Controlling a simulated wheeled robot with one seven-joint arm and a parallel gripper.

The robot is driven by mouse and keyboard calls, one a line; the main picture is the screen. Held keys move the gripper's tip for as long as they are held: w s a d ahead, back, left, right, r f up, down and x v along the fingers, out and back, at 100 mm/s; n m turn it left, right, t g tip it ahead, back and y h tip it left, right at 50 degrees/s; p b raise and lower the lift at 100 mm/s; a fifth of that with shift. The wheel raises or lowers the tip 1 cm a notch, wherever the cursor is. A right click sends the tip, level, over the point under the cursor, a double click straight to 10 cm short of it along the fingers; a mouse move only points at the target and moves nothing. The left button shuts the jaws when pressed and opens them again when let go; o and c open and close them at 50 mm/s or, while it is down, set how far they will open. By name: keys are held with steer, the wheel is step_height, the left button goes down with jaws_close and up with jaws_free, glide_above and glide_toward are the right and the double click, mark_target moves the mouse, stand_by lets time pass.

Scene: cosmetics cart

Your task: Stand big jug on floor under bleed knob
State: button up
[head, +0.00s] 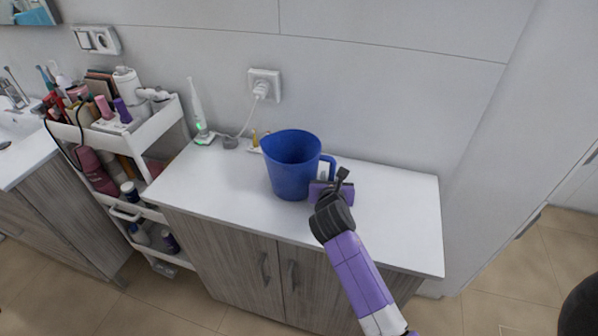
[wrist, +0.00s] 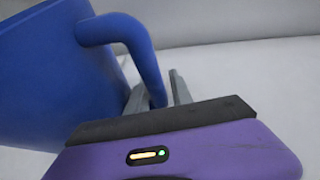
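The big blue jug (head: 291,167) stands upright on the white countertop, with its handle (head: 328,165) on the right. In the wrist view, the jug (wrist: 48,75) fills the left side and its handle (wrist: 145,55) curves down between my fingers. My gripper (head: 322,180) is at the jug's handle side, low near the countertop. In the wrist view, my gripper's (wrist: 158,92) two grey fingers stand apart on either side of the handle, with a small gap seeming to show on the right. No bleed knob can be made out.
The countertop (head: 397,211) is clear to the jug's right. An electric toothbrush (head: 198,110) and a wall socket (head: 264,84) are behind left. A white cart (head: 150,135) full of cosmetics stands left of the wooden cabinet (head: 232,260). Tiled floor (head: 170,300) shows in front.

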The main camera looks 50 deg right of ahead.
jaws_close()
steer(key=shift+r, duration=0.1)
stand_by(1.2)
